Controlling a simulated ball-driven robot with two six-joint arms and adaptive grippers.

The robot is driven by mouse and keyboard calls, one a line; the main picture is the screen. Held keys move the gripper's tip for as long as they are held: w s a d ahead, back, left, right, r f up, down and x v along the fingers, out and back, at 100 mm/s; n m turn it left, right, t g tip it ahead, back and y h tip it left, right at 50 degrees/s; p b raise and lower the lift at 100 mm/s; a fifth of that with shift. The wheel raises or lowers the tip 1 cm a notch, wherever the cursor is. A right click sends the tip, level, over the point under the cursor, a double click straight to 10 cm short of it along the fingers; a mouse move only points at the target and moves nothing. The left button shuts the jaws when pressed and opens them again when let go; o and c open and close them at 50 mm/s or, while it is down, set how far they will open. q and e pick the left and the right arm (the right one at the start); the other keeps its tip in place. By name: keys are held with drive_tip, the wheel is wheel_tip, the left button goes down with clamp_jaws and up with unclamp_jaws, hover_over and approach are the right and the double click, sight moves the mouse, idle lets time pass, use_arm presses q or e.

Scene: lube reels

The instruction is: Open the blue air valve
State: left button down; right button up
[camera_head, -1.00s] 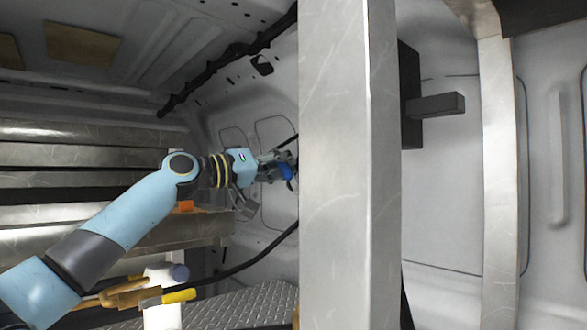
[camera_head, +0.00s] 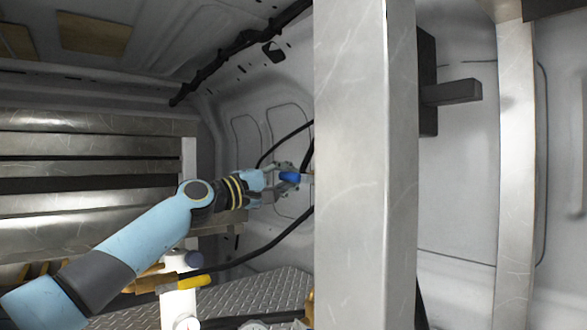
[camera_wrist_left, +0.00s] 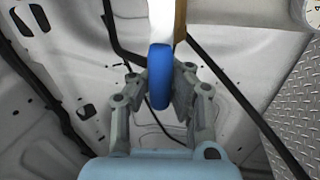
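The blue air valve (camera_head: 290,177) shows as a small blue handle just left of the big metal post in the head view. In the left wrist view the blue handle (camera_wrist_left: 160,77) stands upright, edge-on, between the two fingers. My left gripper (camera_head: 286,178) reaches it from the left. In the wrist view the fingers (camera_wrist_left: 161,88) lie close against both sides of the handle and appear shut on it. The valve's body is mostly hidden behind the post. My right gripper is not in view.
A wide metal post (camera_head: 362,170) stands directly right of the valve. Black hoses (camera_head: 265,250) run along the wall near the gripper. A white cylinder (camera_head: 180,305) and yellow-handled items (camera_head: 195,282) sit below my arm. Metal shelves (camera_head: 80,150) stand at left.

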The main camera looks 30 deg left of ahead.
use_arm(q)
drive_tip(key=shift+f+n, duration=0.5)
drive_tip(key=shift+f, duration=0.2)
drive_tip(key=c, duration=1.3)
unclamp_jaws()
drive_tip(key=shift+s+a+r, duration=0.25)
drive_tip(key=shift+s+a, duration=0.05)
drive_tip(key=shift+s, duration=0.25)
drive_tip(key=shift+o, duration=0.6)
drive_tip(key=shift+w+d, duration=0.1)
drive_tip(key=shift+w, duration=0.15)
drive_tip(key=v, duration=0.7)
drive_tip(key=shift+s, duration=0.25)
